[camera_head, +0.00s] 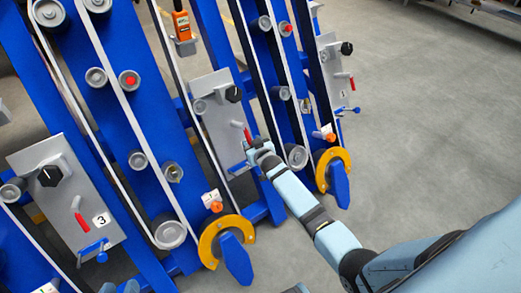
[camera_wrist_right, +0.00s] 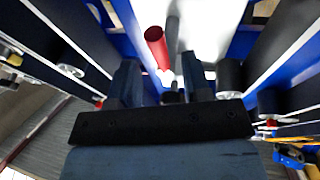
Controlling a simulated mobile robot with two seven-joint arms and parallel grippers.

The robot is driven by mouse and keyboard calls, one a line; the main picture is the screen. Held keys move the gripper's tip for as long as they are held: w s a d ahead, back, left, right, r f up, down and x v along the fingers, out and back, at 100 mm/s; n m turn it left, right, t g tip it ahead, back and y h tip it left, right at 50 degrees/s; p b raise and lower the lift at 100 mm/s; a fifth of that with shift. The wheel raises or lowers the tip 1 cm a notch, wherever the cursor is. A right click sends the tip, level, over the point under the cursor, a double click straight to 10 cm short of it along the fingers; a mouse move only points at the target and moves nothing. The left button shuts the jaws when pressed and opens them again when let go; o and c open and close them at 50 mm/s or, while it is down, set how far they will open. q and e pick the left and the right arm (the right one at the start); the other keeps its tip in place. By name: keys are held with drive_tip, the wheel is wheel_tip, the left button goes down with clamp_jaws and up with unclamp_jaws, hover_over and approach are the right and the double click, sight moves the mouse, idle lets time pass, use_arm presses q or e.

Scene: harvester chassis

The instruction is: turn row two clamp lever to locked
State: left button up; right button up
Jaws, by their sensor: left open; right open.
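The middle grey plate (camera_head: 213,117) stands between a plate marked 1 at right and one marked 3 at left. It carries a black knob (camera_head: 234,94), a red lever (camera_head: 247,134) and a blue handle (camera_head: 237,167). Its own number is hidden. My right gripper (camera_head: 257,150) is at the plate's lower right, just below the red lever. In the right wrist view my right gripper (camera_wrist_right: 160,80) is open, and a red lever (camera_wrist_right: 157,45) shows beyond and between the fingertips, against a bright plate. Contact cannot be told.
The plate marked 3 (camera_head: 45,160) and the plate marked 1 (camera_head: 329,70) carry similar knobs and levers. Blue beams, rollers and orange curved guards (camera_head: 212,242) crowd the left and middle. An orange device (camera_head: 182,26) hangs at the top. Grey floor at right is clear.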

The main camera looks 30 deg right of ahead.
use_arm(q)
drive_tip(key=shift+s+a+f+g+y+p, duration=0.3)
drive_tip(key=shift+s+a+f+g+p, duration=0.4)
drive_tip(key=shift+f+p, duration=0.35)
use_arm(e)
drive_tip(key=v, duration=0.9)
drive_tip(key=shift+s, duration=0.25)
use_arm(q)
drive_tip(key=shift+r, duration=0.15)
